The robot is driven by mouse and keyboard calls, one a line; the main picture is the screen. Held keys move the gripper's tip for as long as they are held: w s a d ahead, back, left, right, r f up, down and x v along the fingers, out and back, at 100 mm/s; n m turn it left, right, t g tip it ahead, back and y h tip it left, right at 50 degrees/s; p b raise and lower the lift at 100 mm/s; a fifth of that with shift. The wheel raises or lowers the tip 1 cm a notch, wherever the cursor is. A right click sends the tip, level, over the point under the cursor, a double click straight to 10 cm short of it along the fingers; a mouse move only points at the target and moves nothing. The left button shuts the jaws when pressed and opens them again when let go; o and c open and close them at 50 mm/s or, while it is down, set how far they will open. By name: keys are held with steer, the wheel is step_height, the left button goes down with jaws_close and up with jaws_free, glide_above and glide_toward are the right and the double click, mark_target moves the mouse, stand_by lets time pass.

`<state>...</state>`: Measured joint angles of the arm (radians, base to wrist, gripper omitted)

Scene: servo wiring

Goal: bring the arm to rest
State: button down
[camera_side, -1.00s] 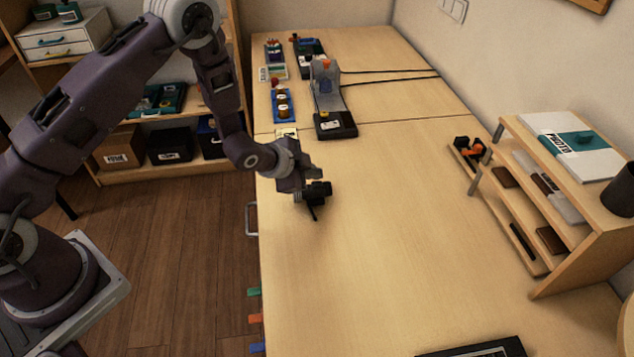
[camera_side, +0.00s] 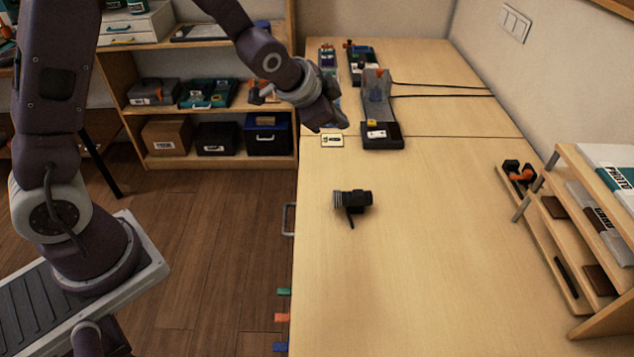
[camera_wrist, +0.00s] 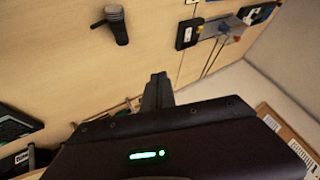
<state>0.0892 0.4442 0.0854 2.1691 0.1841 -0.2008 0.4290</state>
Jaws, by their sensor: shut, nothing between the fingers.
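My gripper (camera_side: 338,124) is in the air over the left side of the table (camera_side: 420,240), toward its far half, and holds nothing. In the wrist view its fingers (camera_wrist: 158,82) are together. A black cylindrical part with a ribbed grey end and a short stem (camera_side: 352,199) lies on the table, apart from the gripper and nearer the camera. It also shows at the top of the wrist view (camera_wrist: 116,24).
A grey and black device (camera_side: 381,134) with two black cables stands beyond the gripper, beside a small label card (camera_side: 332,141). Small trays stand farther back. A wooden rack (camera_side: 590,230) stands at the right. The table's middle is clear.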

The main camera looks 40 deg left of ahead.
steer(key=s+a+r+n+g, duration=0.1)
steer(key=s+a+r+n, duration=0.15)
steer(key=s+r, duration=0.8)
steer(key=s+d+r+n+g, duration=0.1)
steer(key=s+n, duration=0.4)
steer(key=s, duration=1.6)
steer(key=shift+s+d+r+g, duration=0.15)
steer(key=shift+d+r+g, duration=0.1)
steer(key=shift+r+g, duration=0.2)
steer(key=shift+r, duration=0.1)
